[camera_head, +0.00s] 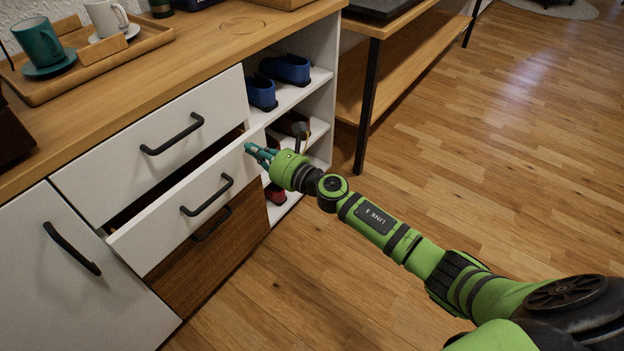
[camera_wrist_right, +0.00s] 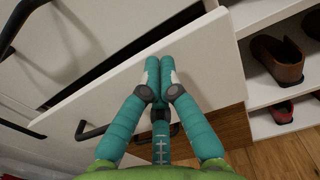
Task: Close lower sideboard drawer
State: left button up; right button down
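The lower sideboard drawer (camera_head: 170,235) has a white front with a black bar handle (camera_head: 207,196). It stands partly pulled out below a shut upper drawer (camera_head: 110,165), with a dark gap above its front. My right gripper (camera_head: 251,150) is at the upper right end of that front. In the right wrist view, its teal fingers (camera_wrist_right: 160,68) are together and empty, lying over the outer face of the drawer front (camera_wrist_right: 125,75) near its top edge; whether they touch it is hard to tell. My left gripper is not in view.
A brown panel (camera_head: 230,240) with a dark handle shape lies under the drawer. A white cabinet door (camera_head: 60,285) is at left, and open shelves with blue shoes (camera_head: 290,69) at right. A tray (camera_head: 150,40) with cups stands on top. Floor (camera_head: 530,130) at right is clear.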

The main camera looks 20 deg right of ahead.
jog(key=v, duration=1)
jog(key=shift+s+d, duration=0.15)
jog(key=shift+s, duration=0.1)
